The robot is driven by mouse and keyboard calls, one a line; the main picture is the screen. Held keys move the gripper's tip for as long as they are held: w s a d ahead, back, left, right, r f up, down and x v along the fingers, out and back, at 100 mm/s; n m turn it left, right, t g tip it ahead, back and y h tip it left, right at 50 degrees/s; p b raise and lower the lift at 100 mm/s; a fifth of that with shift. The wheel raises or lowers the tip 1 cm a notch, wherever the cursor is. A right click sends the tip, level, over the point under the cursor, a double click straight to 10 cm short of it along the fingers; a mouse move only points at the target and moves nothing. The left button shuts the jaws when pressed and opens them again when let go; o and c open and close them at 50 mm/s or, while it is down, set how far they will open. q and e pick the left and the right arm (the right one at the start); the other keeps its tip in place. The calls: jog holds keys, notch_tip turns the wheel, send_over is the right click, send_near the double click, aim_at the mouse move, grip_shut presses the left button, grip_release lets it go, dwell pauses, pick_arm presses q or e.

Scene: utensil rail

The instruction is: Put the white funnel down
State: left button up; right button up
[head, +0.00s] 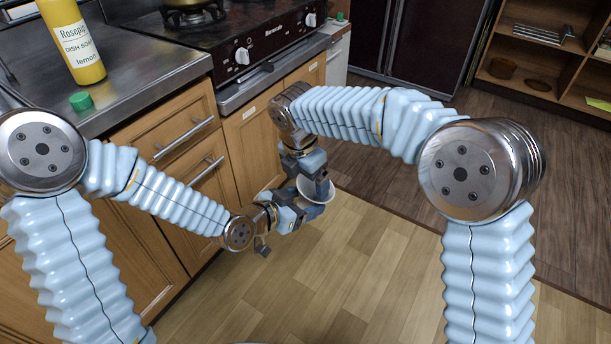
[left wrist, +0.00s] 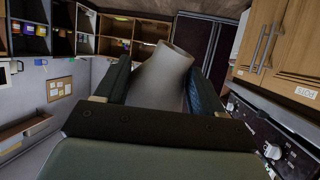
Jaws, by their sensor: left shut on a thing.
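The white funnel (head: 318,188) is in the air in front of the cabinets, partly hidden by my grippers. My left gripper (head: 303,211) comes in from the left and is shut on it. In the left wrist view the funnel (left wrist: 163,78) stands between the two fingers (left wrist: 155,88), its narrower spout pointing up in the picture. My right gripper (head: 317,186) comes down from above, right at the funnel. Its fingertips overlap the funnel in the picture, and I cannot tell whether they are closed on it.
A metal counter (head: 150,85) at the left bears a yellow dish soap bottle (head: 73,45) and a small green object (head: 81,101). A stove (head: 235,45) stands behind. Wooden cabinet fronts (head: 245,130) with handles are close to both grippers. The wooden floor (head: 380,270) is clear.

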pick_arm(q)
jog(key=shift+w+d+r, duration=0.1)
jog(key=shift+w+r, duration=0.2)
jog(key=shift+r, duration=0.15)
pick_arm(e)
jog(key=shift+s+a+f, duration=0.15)
jog(key=shift+s+f, duration=0.1)
jog(key=shift+f, duration=0.1)
jog(key=c, duration=0.9)
pick_arm(q)
jog(key=shift+a+f, duration=0.15)
jog(key=shift+a, duration=0.1)
pick_arm(e)
jog(key=shift+s+r, duration=0.1)
jog(key=c, duration=0.7)
pick_arm(q)
jog(key=shift+w+a+f, duration=0.1)
jog(key=shift+a, duration=0.05)
pick_arm(e)
jog(key=shift+o, duration=0.5)
pick_arm(q)
jog(key=shift+o, duration=0.6)
pick_arm(e)
grip_shut()
pick_arm(q)
jog(key=o, duration=0.9)
jog(key=shift+o, duration=1)
